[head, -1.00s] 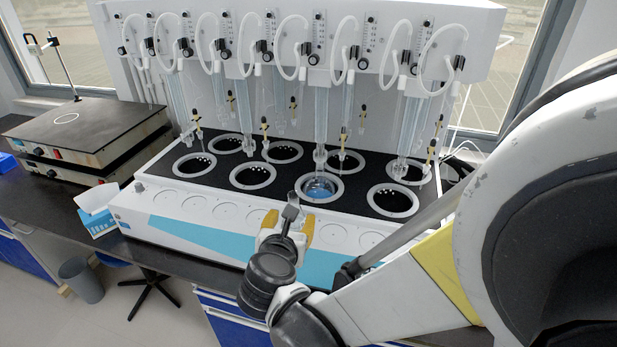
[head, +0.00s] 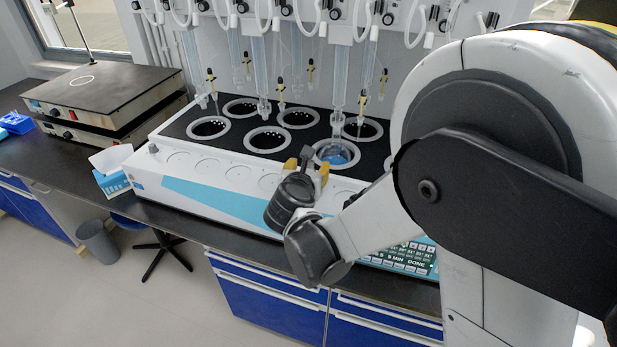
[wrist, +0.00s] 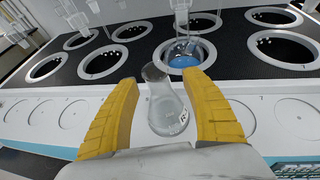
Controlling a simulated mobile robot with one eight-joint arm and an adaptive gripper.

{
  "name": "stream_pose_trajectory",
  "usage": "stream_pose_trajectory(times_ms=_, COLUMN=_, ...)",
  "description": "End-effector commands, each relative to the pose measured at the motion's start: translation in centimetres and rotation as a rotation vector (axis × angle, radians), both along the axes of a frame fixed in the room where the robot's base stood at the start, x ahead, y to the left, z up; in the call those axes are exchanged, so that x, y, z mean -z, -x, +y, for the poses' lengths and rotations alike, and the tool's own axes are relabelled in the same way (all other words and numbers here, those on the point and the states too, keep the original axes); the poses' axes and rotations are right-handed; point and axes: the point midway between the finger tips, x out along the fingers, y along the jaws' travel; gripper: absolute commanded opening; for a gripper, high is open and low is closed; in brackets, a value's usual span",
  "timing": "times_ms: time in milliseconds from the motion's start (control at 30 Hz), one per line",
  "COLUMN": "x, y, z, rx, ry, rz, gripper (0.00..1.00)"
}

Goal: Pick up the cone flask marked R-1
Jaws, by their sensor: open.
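A clear cone flask (wrist: 166,112) shows in the wrist view between the two yellow fingers of my gripper (wrist: 161,82). It holds clear liquid in its lower part and has a small white label at its lower right; I cannot read the marking surely. The fingers are open on both sides of it, with a visible gap at least on the right. I cannot tell whether it stands on the white front ledge. In the head view my gripper (head: 307,169) is over the front ledge of the distiller, and I cannot make out the flask there.
The distiller's black top (head: 183,124) has several ringed wells. One well just beyond my gripper holds a round flask with blue liquid (head: 338,154). Glass tubes hang above the wells. Hot plates (head: 104,92) and a tissue box (head: 112,172) stand to the left.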

Motion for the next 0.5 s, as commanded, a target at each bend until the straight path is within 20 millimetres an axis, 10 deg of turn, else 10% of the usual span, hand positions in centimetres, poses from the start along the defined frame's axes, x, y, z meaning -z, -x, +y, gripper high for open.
stream_pose_trajectory(times_ms=133, x=-0.09, y=0.06, z=0.02, rx=0.000, ry=0.000, rz=0.000, gripper=0.51)
stream_pose_trajectory(times_ms=300, x=-0.10, y=0.08, z=0.01, rx=0.000, ry=0.000, rz=0.000, gripper=0.00)
stream_pose_trajectory(times_ms=500, x=-0.06, y=0.10, z=0.02, rx=0.000, ry=0.000, rz=0.001, gripper=0.00)
